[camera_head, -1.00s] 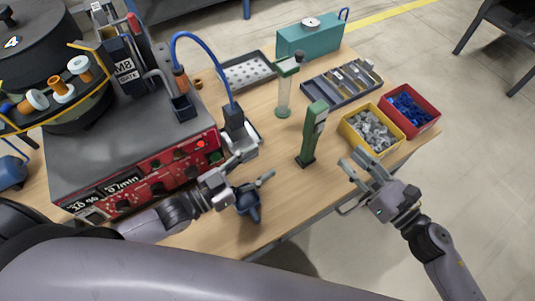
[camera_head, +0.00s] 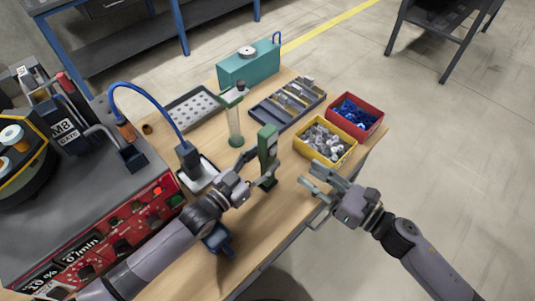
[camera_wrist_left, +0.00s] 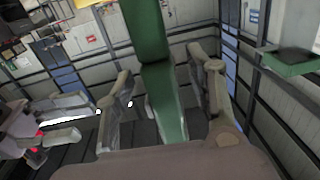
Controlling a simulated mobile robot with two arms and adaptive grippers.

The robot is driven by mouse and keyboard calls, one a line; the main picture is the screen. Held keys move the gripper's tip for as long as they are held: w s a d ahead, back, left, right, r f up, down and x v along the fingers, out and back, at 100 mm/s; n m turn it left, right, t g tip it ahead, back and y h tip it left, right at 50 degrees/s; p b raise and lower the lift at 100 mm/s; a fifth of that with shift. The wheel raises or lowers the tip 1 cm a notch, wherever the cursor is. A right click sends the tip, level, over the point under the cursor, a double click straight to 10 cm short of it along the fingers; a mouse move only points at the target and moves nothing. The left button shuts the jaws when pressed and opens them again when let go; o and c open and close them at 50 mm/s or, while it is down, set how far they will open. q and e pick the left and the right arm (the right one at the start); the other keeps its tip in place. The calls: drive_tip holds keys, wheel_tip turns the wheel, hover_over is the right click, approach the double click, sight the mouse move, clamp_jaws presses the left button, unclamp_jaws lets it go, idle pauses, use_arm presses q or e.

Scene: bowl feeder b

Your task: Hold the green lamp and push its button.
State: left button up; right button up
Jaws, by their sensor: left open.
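The green lamp (camera_head: 268,148) stands upright on the wooden table in the head view. In the left wrist view its green body (camera_wrist_left: 150,40) rises between the two fingers. My left gripper (camera_head: 260,169) is open, with its fingers on either side of the lamp's lower body; I cannot tell whether either finger touches it. My right gripper (camera_head: 312,198) is open and empty, to the right of the lamp near the table's front edge. I cannot make out the lamp's button.
Behind the lamp stand a clear tube with green ends (camera_head: 235,125) and a teal box (camera_head: 249,67). A yellow bin (camera_head: 325,158) and a red bin (camera_head: 374,127) are at the right. A red control panel (camera_head: 110,240) is at the left. A blue tool lies in front.

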use_arm(q)
drive_tip(key=shift+x, duration=1.1)
drive_tip(key=shift+c, duration=0.4)
clamp_jaws()
drive_tip(key=c, duration=0.6)
unclamp_jaws()
clamp_jaws()
use_arm(e)
drive_tip(key=shift+c, duration=0.4)
